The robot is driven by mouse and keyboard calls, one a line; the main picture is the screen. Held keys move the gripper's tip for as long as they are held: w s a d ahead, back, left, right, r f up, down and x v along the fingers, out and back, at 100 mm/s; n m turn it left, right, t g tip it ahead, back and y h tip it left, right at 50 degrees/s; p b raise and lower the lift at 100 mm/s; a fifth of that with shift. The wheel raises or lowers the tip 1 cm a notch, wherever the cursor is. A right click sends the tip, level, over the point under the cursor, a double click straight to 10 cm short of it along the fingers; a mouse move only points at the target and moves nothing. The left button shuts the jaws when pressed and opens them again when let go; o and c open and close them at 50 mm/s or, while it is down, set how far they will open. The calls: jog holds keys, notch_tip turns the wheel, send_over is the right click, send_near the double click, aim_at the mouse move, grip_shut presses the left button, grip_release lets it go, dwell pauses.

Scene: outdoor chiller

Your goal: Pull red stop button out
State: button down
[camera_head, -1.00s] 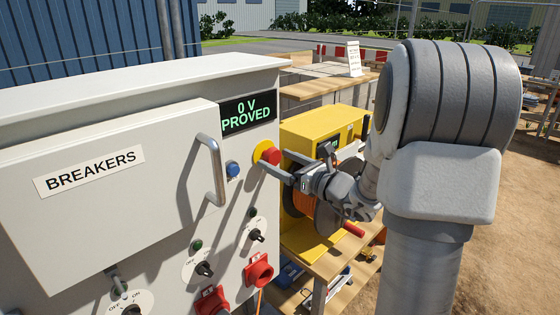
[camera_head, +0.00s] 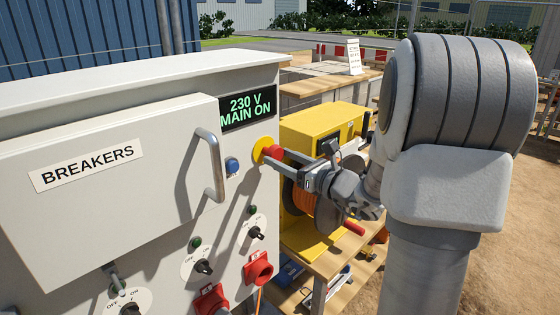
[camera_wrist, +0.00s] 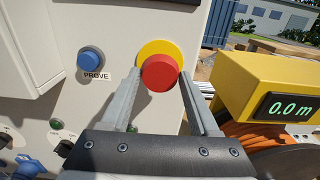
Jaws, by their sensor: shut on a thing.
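The red stop button (camera_head: 274,153) sits on a yellow round plate (camera_head: 261,147) at the right side of the grey panel's front. In the wrist view the red button (camera_wrist: 160,73) is between the fingertips of my gripper (camera_wrist: 160,82), with the yellow plate (camera_wrist: 158,47) behind it. My gripper (camera_head: 277,160) is shut on the button, one finger on each side. The panel's display (camera_head: 247,108) reads "230 V MAIN ON".
A blue PROVE button (camera_head: 232,165) and a breaker-door handle (camera_head: 212,165) are left of the button. Dark switches and red sockets (camera_head: 258,268) are below. A yellow machine (camera_head: 318,130) with an orange reel stands close on the right.

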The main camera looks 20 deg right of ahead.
jog(key=shift+d, duration=0.1)
jog(key=shift+c, duration=0.6)
grip_release()
jog(key=shift+s, duration=0.15)
jog(key=b+v, duration=0.2)
jog(key=v, duration=1.5)
jog(key=shift+s+b, duration=0.25)
jog(key=shift+b, duration=0.1)
